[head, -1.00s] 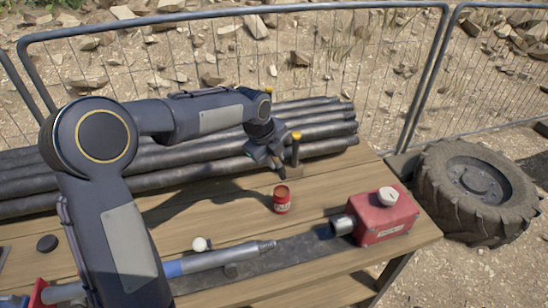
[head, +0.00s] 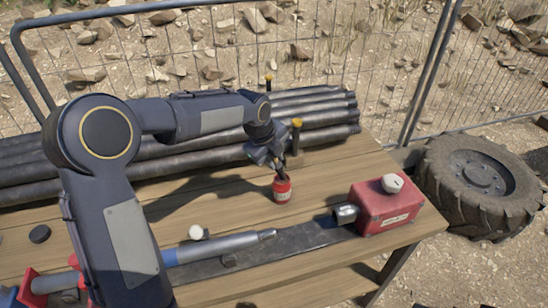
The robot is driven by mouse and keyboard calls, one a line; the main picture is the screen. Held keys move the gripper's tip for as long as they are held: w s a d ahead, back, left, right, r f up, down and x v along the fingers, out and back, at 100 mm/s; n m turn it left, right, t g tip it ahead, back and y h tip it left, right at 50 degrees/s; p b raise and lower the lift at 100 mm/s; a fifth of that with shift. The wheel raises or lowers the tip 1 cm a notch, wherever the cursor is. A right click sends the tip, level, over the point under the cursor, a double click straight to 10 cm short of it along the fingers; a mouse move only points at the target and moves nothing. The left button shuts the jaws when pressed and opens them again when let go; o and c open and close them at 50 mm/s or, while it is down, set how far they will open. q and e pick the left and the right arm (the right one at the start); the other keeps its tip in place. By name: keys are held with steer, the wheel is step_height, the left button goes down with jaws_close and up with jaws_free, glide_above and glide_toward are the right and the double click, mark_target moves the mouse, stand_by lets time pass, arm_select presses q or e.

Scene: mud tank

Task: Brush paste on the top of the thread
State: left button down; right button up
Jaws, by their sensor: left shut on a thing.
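The threaded end (head: 266,235) of a long grey rod (head: 220,245) with a blue band points right, above a dark flat bar on the wooden table. A small red paste can (head: 282,193) with a pale label stands upright behind it. My left gripper (head: 277,158) is just above the can, shut on a thin brush (head: 281,173). The brush points down into the can's mouth; its bristles are hidden. My right gripper is not in view.
A red box (head: 388,208) with a white cap and a metal socket (head: 345,213) stands at the right end. Dark pipes (head: 335,118) lie behind, with yellow-topped posts (head: 296,124). A white knob (head: 196,232) and black cap (head: 39,234) are at left.

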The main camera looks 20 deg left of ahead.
arm_select(q)
steer(key=shift+f+b, duration=0.4)
steer(key=shift+f, duration=0.3)
stand_by(1.6)
steer(key=shift+r, duration=0.1)
step_height(320, 180, up, 7)
steer(key=p, duration=0.5)
steer(key=shift+p, duration=0.35)
stand_by(0.5)
